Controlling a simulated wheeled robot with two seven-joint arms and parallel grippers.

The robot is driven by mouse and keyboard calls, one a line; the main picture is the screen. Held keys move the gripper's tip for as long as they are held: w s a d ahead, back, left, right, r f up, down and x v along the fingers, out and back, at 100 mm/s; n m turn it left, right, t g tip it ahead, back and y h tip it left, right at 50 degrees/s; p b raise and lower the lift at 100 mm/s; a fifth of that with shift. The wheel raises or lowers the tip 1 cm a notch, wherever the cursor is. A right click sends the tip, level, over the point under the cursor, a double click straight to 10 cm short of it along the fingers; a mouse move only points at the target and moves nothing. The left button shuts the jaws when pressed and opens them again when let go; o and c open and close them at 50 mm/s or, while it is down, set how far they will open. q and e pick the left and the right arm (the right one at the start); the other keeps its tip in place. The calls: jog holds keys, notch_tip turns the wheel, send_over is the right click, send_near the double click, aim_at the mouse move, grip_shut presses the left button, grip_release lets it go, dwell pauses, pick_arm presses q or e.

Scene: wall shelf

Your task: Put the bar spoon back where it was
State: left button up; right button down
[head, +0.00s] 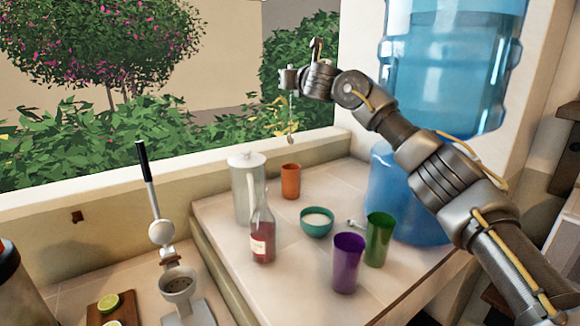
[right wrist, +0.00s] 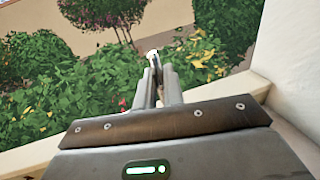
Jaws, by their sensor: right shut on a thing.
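My right gripper (head: 289,80) is high over the window sill, beyond the counter with the drinkware. It is shut on the bar spoon (head: 291,125), a thin metal spoon that hangs upright with its bowl end down. In the right wrist view the fingers (right wrist: 158,86) are closed together and a small metal end of the spoon (right wrist: 152,56) shows between them. My left gripper is in neither view.
A white lidded pitcher (head: 243,190), orange cup (head: 291,181), red bottle (head: 263,235), teal bowl (head: 317,222), purple cup (head: 347,263) and green cup (head: 379,240) stand on the counter. A citrus press (head: 178,285) is left, a blue water jug (head: 450,65) right.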

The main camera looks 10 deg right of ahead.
jog(key=p, duration=0.2)
send_over(292, 135)
notch_tip(292, 135, down, 12)
jog(key=shift+r, duration=0.1)
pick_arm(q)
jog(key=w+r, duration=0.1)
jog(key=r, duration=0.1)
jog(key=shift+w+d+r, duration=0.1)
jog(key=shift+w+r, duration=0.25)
pick_arm(e)
jog(key=shift+f, duration=0.55)
jog(key=shift+f+p, duration=0.8)
jog(key=shift+f, duration=1.05)
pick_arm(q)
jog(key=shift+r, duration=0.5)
pick_arm(e)
jog(key=shift+f, duration=0.1)
jog(key=c, duration=1.5)
grip_release()
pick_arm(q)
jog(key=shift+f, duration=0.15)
